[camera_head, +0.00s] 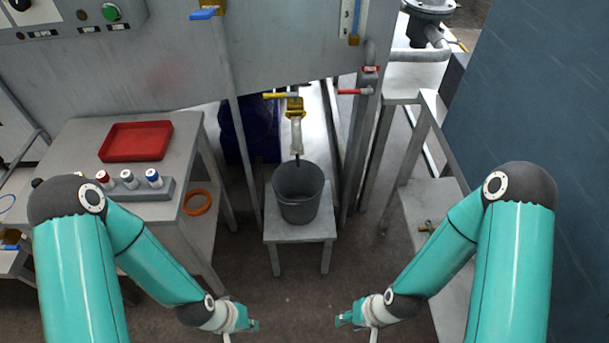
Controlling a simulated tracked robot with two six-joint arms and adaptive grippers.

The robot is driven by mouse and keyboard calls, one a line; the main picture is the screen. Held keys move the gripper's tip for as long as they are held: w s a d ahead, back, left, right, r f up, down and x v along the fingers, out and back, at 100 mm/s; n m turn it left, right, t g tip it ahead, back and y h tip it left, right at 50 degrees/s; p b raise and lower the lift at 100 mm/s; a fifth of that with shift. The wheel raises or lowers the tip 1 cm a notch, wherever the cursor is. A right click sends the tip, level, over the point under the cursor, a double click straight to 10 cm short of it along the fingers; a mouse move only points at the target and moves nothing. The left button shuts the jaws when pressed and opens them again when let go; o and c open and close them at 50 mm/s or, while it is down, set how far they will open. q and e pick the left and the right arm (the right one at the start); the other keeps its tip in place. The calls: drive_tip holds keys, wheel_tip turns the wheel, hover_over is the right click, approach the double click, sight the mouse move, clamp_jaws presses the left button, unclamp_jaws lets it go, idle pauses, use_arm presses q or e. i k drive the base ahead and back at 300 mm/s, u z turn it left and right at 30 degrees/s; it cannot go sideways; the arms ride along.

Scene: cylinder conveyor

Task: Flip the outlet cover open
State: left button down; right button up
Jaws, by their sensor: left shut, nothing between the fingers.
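An outlet spout (296,132) hangs below the grey machine panel at the centre, with a yellow fitting at its top and a dark tip pointing down. I cannot tell which part of it is the cover, or how the cover stands. A dark grey bucket (298,194) stands below the spout on a small stool. My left gripper (254,325) is low in the picture, shut and empty, well short of the spout. My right gripper (341,320) is at the same height to its right, apart from everything; its fingers are too small to read.
A metal stand (415,200) is at right. Yellow and red valve handles flank the spout. Floor before the stool (271,227) is clear.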

sight(292, 152)
drive_tip(key=k, duration=0.85)
drive_tip(key=z, duration=0.15)
drive_tip(key=i, duration=2)
drive_tip(key=u, duration=0.2)
